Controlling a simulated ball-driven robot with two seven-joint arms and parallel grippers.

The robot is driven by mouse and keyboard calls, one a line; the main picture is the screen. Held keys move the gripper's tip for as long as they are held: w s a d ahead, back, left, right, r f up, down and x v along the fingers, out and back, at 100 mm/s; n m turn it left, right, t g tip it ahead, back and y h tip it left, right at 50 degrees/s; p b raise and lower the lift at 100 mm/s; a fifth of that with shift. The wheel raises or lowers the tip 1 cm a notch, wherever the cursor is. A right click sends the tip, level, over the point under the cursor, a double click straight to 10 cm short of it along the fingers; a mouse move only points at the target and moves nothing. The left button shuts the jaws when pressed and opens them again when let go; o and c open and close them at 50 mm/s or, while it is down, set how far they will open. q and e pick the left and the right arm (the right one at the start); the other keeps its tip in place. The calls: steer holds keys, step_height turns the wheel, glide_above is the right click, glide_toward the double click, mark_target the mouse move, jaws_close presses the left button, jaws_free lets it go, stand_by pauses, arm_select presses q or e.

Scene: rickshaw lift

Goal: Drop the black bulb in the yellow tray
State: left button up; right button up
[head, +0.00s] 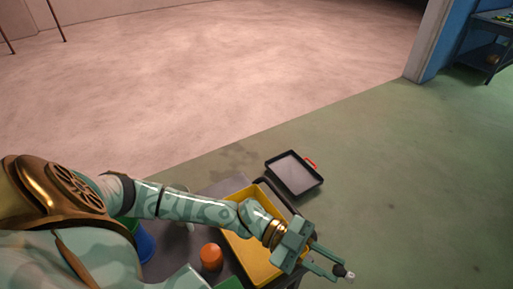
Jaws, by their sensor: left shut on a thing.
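The yellow tray (247,254) sits on a grey cart, partly hidden under my left forearm and hand. My left gripper (339,268) reaches past the tray's right side. It is shut on a small black bulb (341,270) with a pale end, held between the fingertips. In the picture the bulb is to the right of the tray, not over it. My right gripper is not in view.
An orange round object (211,257) stands left of the tray, with a blue container (146,246) farther left. A black tray with a red handle (294,174) is beyond the cart. A shelf (490,50) stands far right. Green floor at right is clear.

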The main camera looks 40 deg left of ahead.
arm_select(q)
steer(key=w+a+f+m+g+b, duration=0.1)
steer(key=w+a+m+g+b, duration=0.2)
steer(key=a, duration=2.3)
step_height(320, 180, down, 6)
steer(key=b, duration=0.2)
steer(key=shift+n+g+b, duration=0.35)
steer(key=shift+n+g, duration=0.05)
steer(key=o, duration=0.8)
